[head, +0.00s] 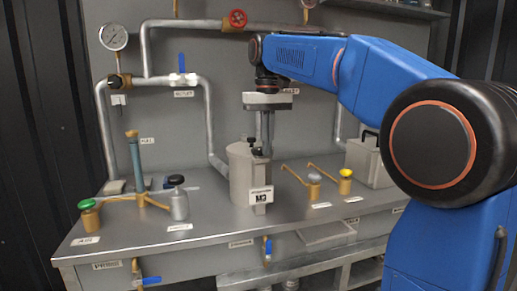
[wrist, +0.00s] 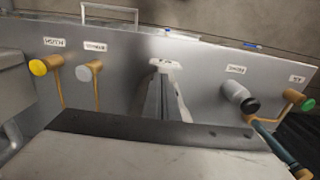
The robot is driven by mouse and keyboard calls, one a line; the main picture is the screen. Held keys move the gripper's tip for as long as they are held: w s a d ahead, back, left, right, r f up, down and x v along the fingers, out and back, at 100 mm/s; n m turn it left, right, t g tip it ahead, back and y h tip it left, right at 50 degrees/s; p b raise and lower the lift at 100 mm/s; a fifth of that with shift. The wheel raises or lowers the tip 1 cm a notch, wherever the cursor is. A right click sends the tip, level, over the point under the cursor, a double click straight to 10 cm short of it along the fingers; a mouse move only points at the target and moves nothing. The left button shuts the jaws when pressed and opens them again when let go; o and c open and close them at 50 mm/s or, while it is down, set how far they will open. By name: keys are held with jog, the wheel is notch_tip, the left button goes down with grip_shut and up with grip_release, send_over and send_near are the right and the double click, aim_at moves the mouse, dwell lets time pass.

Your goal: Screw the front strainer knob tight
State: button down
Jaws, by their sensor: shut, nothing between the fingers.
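The grey strainer pot (head: 240,175) stands upright at the middle of the bench in the head view, with an M3 plate on its front. The front strainer knob (head: 258,152) is small and black at the pot's near upper edge. My gripper (head: 265,150) points down over the pot's right side, its grey fingers together and empty. The tips look close to the front knob, but I cannot tell whether they touch it. In the wrist view my gripper (wrist: 165,75) also looks shut, and its fingers and body hide the pot and knob.
A second black knob (head: 252,140) sits farther back on the pot. Yellow (head: 346,173) and grey (head: 314,178) valve knobs stand to the right. Green (head: 87,204) and black (head: 176,180) ones stand left. A vertical pipe (head: 209,120) runs behind the pot.

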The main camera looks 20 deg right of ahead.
jog(key=shift+s+a, duration=0.1)
jog(key=shift+a, duration=0.75)
dwell(0.5)
jog(key=shift+a, duration=0.6)
dwell(0.4)
jog(key=shift+a, duration=0.1)
notch_tip(320, 180, up, 6)
jog(key=shift+s, duration=0.25)
dwell(0.6)
jog(key=shift+a, duration=0.1)
